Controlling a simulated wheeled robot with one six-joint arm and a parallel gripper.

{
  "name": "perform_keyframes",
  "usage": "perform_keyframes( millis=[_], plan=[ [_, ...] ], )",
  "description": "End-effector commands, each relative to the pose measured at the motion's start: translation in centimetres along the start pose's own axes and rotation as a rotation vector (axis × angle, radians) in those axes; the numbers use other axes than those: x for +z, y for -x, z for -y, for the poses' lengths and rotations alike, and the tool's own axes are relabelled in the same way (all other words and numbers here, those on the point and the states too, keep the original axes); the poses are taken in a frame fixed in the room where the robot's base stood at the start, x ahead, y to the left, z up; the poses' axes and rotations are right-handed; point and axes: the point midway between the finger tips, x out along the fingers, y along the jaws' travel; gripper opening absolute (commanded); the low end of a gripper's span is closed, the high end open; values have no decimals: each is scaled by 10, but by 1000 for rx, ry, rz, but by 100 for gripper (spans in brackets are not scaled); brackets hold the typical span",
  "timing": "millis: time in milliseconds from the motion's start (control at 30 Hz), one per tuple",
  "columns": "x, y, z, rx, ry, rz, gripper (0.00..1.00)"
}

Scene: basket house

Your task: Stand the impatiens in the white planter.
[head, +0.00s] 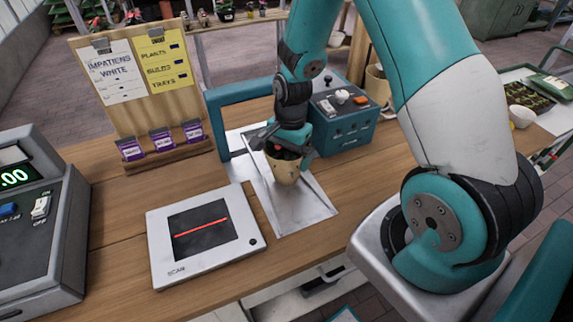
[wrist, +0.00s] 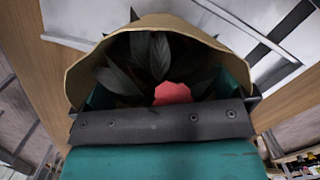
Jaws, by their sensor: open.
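A potted plant in a tan pot (head: 285,171) stands on the grey metal plate, under my gripper. Dark leaves and a red bloom (wrist: 173,93) show inside the tan rim (wrist: 95,52) in the wrist view; I take it to be the impatiens, though no label on it shows. My gripper (head: 289,156) is open and low at the pot's top, its fingers near the rim. Whether they touch the pot, I cannot tell. No clear white planter shows; a small whitish pot (head: 522,116) at the right could be it, but I cannot tell.
A scanner pad (head: 205,232) with a red line lies left of the metal plate (head: 305,212). A teal control box (head: 342,115) stands behind it. A sign board (head: 130,85) and a till (head: 40,225) are at the left. A seedling tray (head: 530,97) is at the right.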

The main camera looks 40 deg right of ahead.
Motion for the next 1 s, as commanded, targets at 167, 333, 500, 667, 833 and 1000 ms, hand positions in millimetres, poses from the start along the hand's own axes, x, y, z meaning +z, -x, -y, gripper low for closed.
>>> perform_keyframes(
  millis=[167, 333, 500, 667, 833, 1000],
  plan=[
    [0, -16, 0, 1, 0, 0, 100],
    [0, -17, 0, -2, 0, -1, 100],
    [0, -17, 0, -1, 0, -1, 75],
    [0, -17, 0, -1, 0, -1, 45],
    [0, -16, 0, -1, 0, -1, 41],
    [0, -12, 1, -2, 0, -1, 41]
  ],
)
